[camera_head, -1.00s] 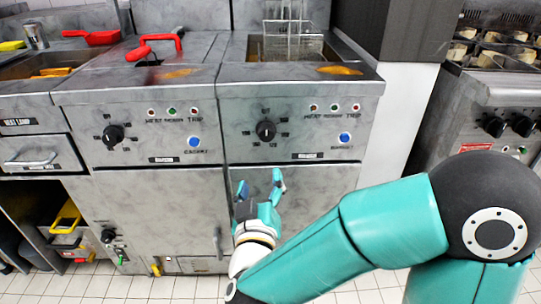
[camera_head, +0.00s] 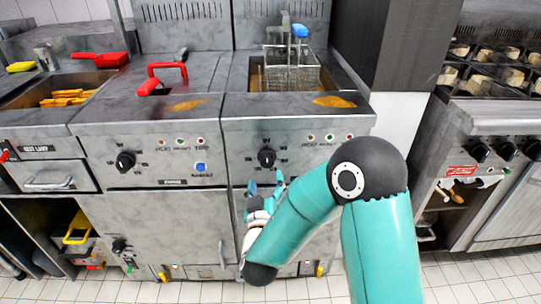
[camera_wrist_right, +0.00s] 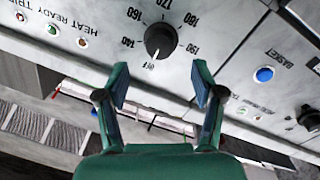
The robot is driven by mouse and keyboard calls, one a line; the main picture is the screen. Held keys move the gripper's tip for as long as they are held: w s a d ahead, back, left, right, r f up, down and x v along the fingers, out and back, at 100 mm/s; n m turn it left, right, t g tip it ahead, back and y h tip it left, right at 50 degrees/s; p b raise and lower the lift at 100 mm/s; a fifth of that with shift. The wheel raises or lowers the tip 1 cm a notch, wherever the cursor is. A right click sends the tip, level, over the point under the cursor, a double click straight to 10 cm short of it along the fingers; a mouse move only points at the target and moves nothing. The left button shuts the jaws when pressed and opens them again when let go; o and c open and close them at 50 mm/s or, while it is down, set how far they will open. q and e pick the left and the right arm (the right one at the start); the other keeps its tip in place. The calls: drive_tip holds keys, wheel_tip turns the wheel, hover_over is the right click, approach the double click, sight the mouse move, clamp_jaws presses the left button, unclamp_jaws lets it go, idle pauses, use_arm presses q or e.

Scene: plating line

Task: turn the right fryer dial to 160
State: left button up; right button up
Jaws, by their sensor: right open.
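The right fryer dial (camera_head: 266,158) is a round black knob on the right fryer's steel front panel. In the right wrist view the dial (camera_wrist_right: 161,40) has marks for 140, 160, 170, 180 and 190 around it. Its white pointer line faces down in that view, toward a small mark that is hard to read, not at 160. My right gripper (camera_head: 265,183) is just below the dial in the head view. In the wrist view the gripper (camera_wrist_right: 159,80) is open and empty, its fingers apart and short of the dial. My left gripper is not in view.
The left fryer dial (camera_head: 125,161) sits on the neighbouring panel. A blue basket button (camera_wrist_right: 264,75) is right of the dial in the wrist view. A fry basket (camera_head: 291,75) stands in the right fryer's well. A stove (camera_head: 500,118) stands at the right.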

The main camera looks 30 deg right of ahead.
sight(267, 164)
drive_tip(key=p+x, duration=0.1)
drive_tip(key=x, duration=0.6)
drive_tip(key=shift+w, duration=0.1)
